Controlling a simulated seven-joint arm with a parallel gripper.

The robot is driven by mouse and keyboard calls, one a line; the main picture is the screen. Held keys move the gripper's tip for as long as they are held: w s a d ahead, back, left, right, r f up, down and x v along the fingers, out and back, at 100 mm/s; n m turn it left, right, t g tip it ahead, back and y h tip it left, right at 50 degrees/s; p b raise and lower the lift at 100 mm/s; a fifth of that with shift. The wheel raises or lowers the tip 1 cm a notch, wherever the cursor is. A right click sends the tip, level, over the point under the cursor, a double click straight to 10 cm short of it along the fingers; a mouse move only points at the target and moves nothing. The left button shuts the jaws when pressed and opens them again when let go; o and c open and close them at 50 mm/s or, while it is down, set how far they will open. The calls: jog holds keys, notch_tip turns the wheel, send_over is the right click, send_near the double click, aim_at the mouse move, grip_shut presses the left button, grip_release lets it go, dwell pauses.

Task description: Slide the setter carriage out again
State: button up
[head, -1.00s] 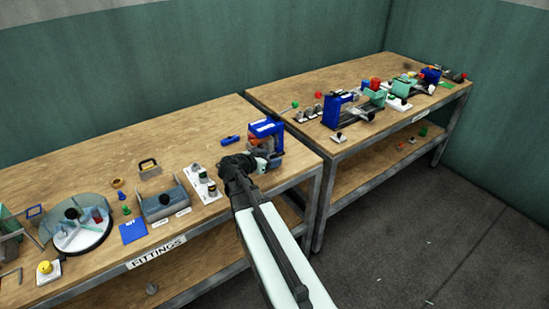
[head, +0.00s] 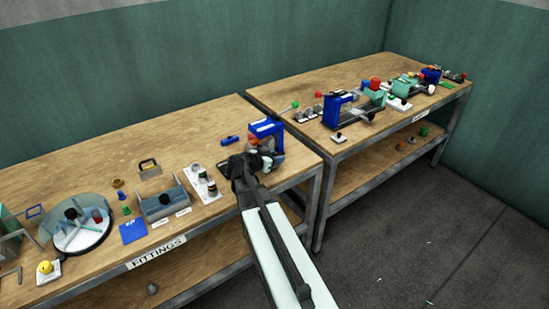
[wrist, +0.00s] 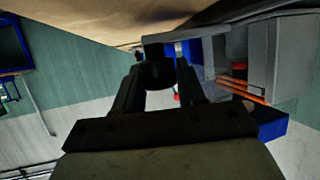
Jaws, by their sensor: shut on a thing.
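A blue press (head: 267,127) stands at the right end of the near bench, with a reddish-orange part (head: 254,140) low in its frame. My gripper (head: 250,164) is at the front of this press, low over the bench top. In the wrist view, its two dark fingers are shut on a dark round knob (wrist: 157,73). The knob sits against a grey bar (wrist: 185,37), which appears to belong to the setter carriage. My gripper and arm hide most of the carriage in the head view. How far the carriage is in or out cannot be told.
Left of my gripper is a white strip with small cylinders (head: 202,184), then a grey tray (head: 163,205) and a round glass-sided stand (head: 80,230). A small blue block (head: 230,140) lies behind. A second bench with another blue press (head: 338,109) stands to the right, across a gap.

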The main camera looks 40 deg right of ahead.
grip_shut()
jog(key=shift+a, duration=0.15)
jog(key=a, duration=0.8)
jog(key=o, duration=0.6)
grip_release()
jog(key=shift+a+r, duration=0.1)
jog(key=v, duration=1.3)
jog(key=shift+a, duration=0.25)
